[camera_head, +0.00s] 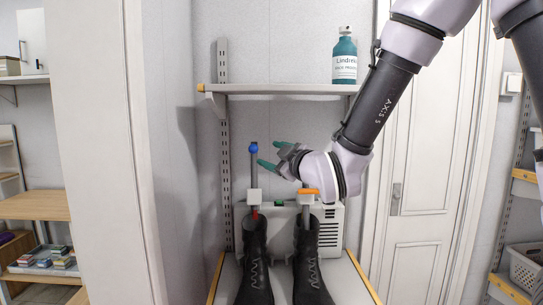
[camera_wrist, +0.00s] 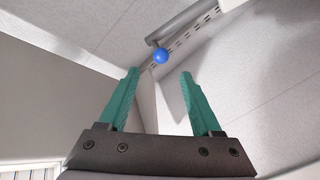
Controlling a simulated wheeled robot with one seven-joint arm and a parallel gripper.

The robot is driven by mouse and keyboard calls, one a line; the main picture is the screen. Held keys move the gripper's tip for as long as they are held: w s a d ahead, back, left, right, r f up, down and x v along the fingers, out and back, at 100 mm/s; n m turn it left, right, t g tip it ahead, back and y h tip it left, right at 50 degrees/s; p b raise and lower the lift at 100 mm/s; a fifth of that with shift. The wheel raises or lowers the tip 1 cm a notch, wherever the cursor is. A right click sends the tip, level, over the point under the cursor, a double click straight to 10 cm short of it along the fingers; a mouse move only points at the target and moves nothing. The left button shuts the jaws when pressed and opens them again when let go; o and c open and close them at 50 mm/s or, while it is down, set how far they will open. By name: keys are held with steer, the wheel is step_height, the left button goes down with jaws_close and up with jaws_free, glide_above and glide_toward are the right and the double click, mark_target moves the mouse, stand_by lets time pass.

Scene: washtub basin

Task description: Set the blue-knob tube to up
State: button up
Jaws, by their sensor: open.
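The blue knob (camera_head: 253,148) tops a thin grey tube (camera_head: 253,172) that stands upright above a white block over the left boot. The wrist view shows the blue knob (camera_wrist: 160,56) beyond the fingertips, lined up with the gap between them. My gripper (camera_head: 268,153) is just right of the knob, open, with its green fingers pointing left. In the wrist view the gripper (camera_wrist: 158,74) has nothing between its fingers. No contact with the knob is visible.
A second tube with an orange handle (camera_head: 308,191) stands over the right boot (camera_head: 308,265). The left boot (camera_head: 255,265) is beside it, before a white dryer body (camera_head: 328,228). A shelf (camera_head: 285,89) with a teal bottle (camera_head: 345,60) is above my gripper.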

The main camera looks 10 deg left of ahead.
steer(key=w+d+r+m+g+h, duration=0.15)
steer(key=d+m, duration=0.25)
steer(key=d, duration=0.4)
steer(key=w+d+r+m+h, duration=0.1)
steer(key=d+r+m+h, duration=0.2)
steer(key=d, duration=0.5)
steer(key=w+d+m+h, duration=0.1)
steer(key=d+m+h, duration=0.25)
steer(key=d, duration=0.45)
steer(key=s+d+m+g+h, duration=0.2)
steer(key=s+d+m+g, duration=0.2)
steer(key=s+d+m, duration=0.6)
steer(key=s+d, duration=0.5)
steer(key=s, duration=0.2)
steer(key=shift+g, duration=0.35)
